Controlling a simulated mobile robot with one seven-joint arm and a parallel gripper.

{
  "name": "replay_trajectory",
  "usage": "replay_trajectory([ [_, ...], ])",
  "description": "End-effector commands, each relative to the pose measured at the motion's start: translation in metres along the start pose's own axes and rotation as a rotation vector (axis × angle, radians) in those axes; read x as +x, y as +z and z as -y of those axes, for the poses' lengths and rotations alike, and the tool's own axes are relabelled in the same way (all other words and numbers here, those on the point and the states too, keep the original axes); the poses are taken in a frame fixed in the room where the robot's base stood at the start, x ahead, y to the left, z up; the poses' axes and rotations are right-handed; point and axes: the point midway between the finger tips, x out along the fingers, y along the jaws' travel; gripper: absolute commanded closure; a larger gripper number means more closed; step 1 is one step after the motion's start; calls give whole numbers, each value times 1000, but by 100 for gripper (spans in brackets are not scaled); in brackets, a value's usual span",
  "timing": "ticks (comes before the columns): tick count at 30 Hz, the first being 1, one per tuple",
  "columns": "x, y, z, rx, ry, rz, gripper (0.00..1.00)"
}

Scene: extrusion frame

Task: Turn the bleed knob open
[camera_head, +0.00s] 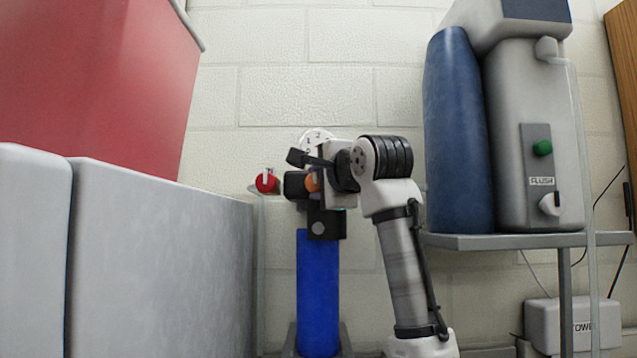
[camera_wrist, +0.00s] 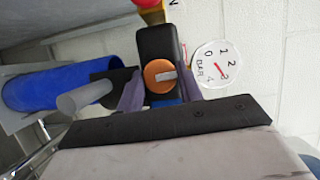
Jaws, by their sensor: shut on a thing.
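An orange round knob (camera_wrist: 157,76) with a pale bar-shaped mark sits on a black valve block (camera_wrist: 158,44). In the wrist view the mark lies nearly level, on the knob's right half. The purple fingers of my gripper (camera_wrist: 161,90) stand on either side of the knob, shut on it. No label on the knob can be read. In the head view the orange knob (camera_head: 312,182) is partly covered by my gripper (camera_head: 318,183). A round gauge (camera_wrist: 217,64) marked BAR is beside the knob, its red needle near 3. The gauge (camera_head: 316,137) is partly hidden in the head view.
A red knob (camera_head: 267,182) is just left of my gripper. A blue cylinder (camera_head: 318,285) stands below the valve. Grey boxes (camera_head: 160,260) and a red container (camera_head: 95,80) fill the left. A machine with a green FLUSH knob (camera_head: 542,148) stands on a shelf (camera_head: 525,241) at right.

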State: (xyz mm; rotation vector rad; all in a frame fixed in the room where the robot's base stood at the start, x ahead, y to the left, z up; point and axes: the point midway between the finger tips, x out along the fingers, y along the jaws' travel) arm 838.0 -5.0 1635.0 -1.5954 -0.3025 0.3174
Motion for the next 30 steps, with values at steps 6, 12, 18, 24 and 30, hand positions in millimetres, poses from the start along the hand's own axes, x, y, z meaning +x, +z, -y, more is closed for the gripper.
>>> replay_trajectory([
  [6, 0, 1, 1, -117, 52, 3, 87],
  [12, 0, 2, 2, -283, 121, 3, 87],
  [18, 0, 2, 3, -459, 193, 3, 87],
  [24, 0, 2, 3, -635, 267, 3, 87],
  [30, 1, 3, 4, -811, 340, 2, 87],
])
